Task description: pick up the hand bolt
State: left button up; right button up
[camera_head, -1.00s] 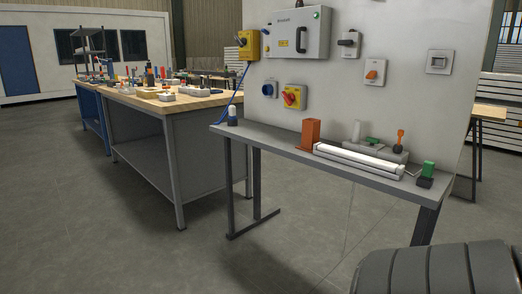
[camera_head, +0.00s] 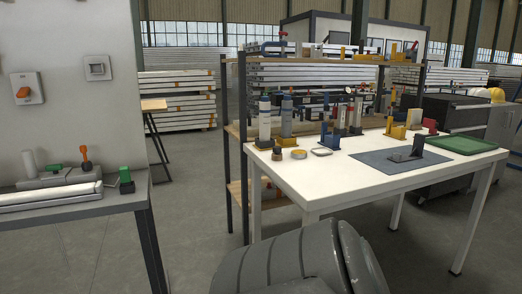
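I cannot make out with certainty which thing is the hand bolt. On the grey bench at the left stand a small grey block with an orange-topped lever (camera_head: 86,158) and a green-topped piece (camera_head: 125,178). On the white table (camera_head: 300,185) at the right are several small fixtures, among them a dark grey angled bracket (camera_head: 415,150) on a blue-grey mat (camera_head: 375,163). Neither of my grippers is in view.
A long white bar (camera_head: 45,195) lies along the grey bench (camera_head: 70,210). A wooden-shelved rack (camera_head: 236,130) stands behind the white table. A green tray (camera_head: 462,144) lies at its right. Grey floor is open between bench and table.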

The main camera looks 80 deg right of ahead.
aim_at(276, 149)
jog(key=z, duration=1.85)
